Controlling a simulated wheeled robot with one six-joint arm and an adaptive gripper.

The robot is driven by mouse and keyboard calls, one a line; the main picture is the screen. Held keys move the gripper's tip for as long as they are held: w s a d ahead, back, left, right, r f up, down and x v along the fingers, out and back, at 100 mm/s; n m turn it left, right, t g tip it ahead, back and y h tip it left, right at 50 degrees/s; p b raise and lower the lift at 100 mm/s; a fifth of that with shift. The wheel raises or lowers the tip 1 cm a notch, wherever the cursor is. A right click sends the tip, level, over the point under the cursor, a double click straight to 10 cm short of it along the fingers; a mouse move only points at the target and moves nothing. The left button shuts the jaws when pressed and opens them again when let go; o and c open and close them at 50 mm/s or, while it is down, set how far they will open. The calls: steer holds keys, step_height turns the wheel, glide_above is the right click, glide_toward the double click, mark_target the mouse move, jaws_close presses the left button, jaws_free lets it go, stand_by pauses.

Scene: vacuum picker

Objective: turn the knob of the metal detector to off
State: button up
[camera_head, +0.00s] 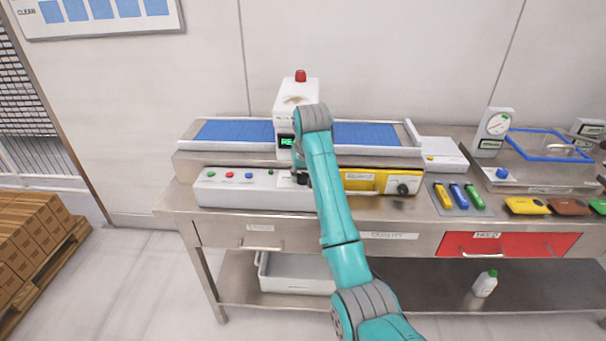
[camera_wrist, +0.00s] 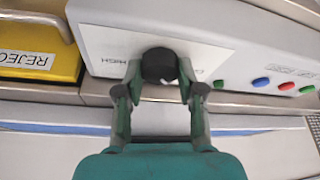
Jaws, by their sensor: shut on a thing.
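The metal detector (camera_head: 295,96) is a white housing over a blue belt, with a red lamp on top and a lit green display partly covered by my arm. Its black knob (camera_wrist: 159,64) sits on a white label plate (camera_wrist: 108,45) on the front panel (camera_head: 235,190); a word like "HIGH" reads upside down in the wrist view. My gripper (camera_wrist: 159,77) is shut on the knob, one fingertip on each side. In the head view my gripper (camera_head: 301,177) is mostly hidden by my arm. I cannot tell the knob's setting.
Several coloured buttons (camera_head: 238,175) lie left of the knob. A yellow reject bin (camera_head: 370,180) and another dark knob (camera_head: 403,189) are to the right. Coloured tools (camera_head: 458,196) and a scale (camera_head: 493,130) stand further right on the steel table (camera_head: 400,211).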

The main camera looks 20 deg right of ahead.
steer(key=shift+d+n+g+y, duration=0.15)
steer(key=shift+n+y, duration=0.4)
steer(key=shift+n, duration=0.9)
steer(key=shift+a+n+g+y, duration=0.15)
steer(key=shift+n+y, duration=0.4)
steer(key=shift+n, duration=0.9)
steer(key=shift+d, duration=0.1)
steer(key=o, duration=1.1)
steer(key=shift+o, duration=0.2)
steer(key=v, duration=0.7)
steer(key=shift+r, duration=0.2)
